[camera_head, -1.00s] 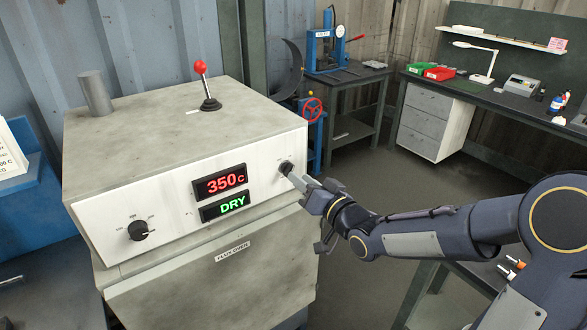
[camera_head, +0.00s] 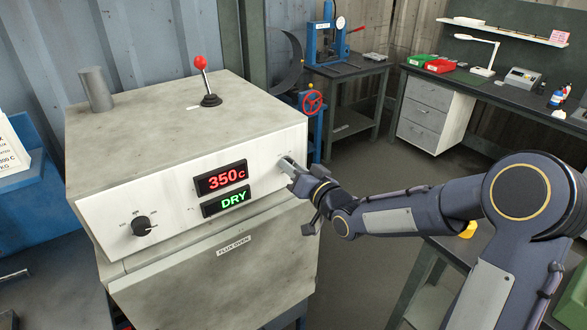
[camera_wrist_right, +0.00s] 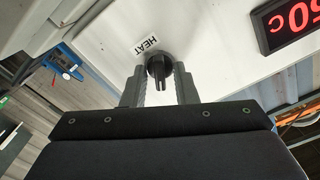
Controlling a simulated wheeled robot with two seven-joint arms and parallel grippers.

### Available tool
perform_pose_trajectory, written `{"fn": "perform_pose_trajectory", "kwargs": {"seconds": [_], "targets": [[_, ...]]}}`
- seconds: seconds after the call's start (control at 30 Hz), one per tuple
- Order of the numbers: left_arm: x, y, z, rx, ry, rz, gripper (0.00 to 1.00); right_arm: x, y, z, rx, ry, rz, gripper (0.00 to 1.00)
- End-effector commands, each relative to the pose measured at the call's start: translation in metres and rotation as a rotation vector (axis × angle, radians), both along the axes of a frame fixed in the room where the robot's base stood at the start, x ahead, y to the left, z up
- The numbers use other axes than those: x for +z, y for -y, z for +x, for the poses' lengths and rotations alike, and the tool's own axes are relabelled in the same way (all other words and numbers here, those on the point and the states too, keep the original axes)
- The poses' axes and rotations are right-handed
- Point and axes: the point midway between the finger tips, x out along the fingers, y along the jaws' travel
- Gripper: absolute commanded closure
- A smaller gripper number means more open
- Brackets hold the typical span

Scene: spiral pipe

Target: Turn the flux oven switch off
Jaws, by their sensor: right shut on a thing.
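The flux oven (camera_head: 205,277) is a grey box with a white front panel. Its displays (camera_head: 222,179) read 350C in red and DRY in green. A black knob labelled HEAT shows in the right wrist view (camera_wrist_right: 160,68); in the head view it is mostly hidden by my gripper. My right gripper (camera_head: 289,164) is at the panel's right end, its two fingers on either side of the knob and shut on it; the fingers also show in the right wrist view (camera_wrist_right: 159,88). A second black knob (camera_head: 141,226) is at the panel's left. My left gripper is not in view.
A lever with a red ball (camera_head: 202,63) and a grey cylinder (camera_head: 96,90) stand on the oven top. A blue press (camera_head: 327,45) and a workbench (camera_head: 480,90) are behind. Open floor (camera_head: 370,150) lies right of the oven.

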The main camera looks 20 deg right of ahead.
Motion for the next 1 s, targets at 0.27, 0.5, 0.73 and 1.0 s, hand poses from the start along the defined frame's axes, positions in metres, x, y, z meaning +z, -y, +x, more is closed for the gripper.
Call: {"fn": "perform_pose_trajectory", "kwargs": {"seconds": [0.27,0.5,0.73,1.0], "targets": [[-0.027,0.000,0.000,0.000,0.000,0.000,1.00,-0.005,0.000,0.000,-0.001,0.035,-0.086,0.97],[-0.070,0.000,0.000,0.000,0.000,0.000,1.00,-0.008,0.000,0.000,-0.001,0.101,-0.260,0.97],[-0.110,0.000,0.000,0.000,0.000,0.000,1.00,-0.007,-0.001,-0.001,-0.002,0.175,-0.465,0.97],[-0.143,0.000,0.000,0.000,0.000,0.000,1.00,-0.005,-0.001,-0.001,-0.002,0.255,-0.697,0.97]]}}
